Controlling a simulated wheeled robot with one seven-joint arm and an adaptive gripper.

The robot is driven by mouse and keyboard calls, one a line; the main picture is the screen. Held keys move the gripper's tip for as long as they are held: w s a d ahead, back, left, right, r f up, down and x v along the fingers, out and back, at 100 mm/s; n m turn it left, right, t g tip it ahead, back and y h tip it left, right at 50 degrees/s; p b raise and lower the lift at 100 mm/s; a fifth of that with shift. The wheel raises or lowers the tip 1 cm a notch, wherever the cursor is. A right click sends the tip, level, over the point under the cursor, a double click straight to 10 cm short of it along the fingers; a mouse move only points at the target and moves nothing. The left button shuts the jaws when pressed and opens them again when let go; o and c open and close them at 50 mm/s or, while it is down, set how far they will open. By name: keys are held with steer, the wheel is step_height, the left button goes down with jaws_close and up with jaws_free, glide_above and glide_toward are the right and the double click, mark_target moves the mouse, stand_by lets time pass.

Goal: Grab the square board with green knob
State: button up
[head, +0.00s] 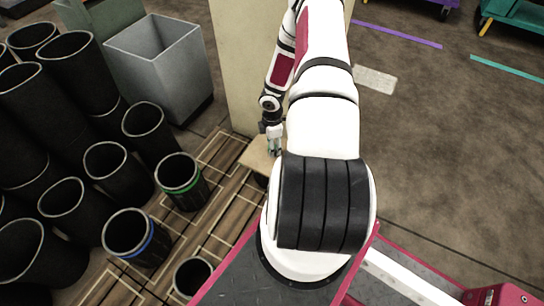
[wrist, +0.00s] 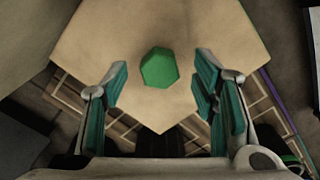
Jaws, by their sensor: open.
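The square board (wrist: 133,35) is light tan and fills the upper middle of the wrist view, one corner pointing down. Its green knob (wrist: 159,68) stands near the middle of the picture. My gripper (wrist: 161,88) is open, with a teal-padded finger on each side of the knob and apart from it. How far the fingertips are above the board I cannot tell. In the head view my gripper (head: 273,147) hangs over the board (head: 257,156), which is partly hidden by my arm; the knob cannot be made out there.
Many black sleeves crowd the left, among them a green-banded sleeve (head: 181,181) and a blue-banded sleeve (head: 136,238) on the slatted wooden floor (head: 215,160). A grey bin (head: 158,62) stands behind them. A beige pillar (head: 235,70) rises just behind my gripper. Open floor lies at right.

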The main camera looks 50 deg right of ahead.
step_height(320, 180, down, 2)
steer(key=shift+f+b, duration=0.1)
steer(key=shift+b, duration=0.25)
jaws_close()
steer(key=shift+r, duration=0.2)
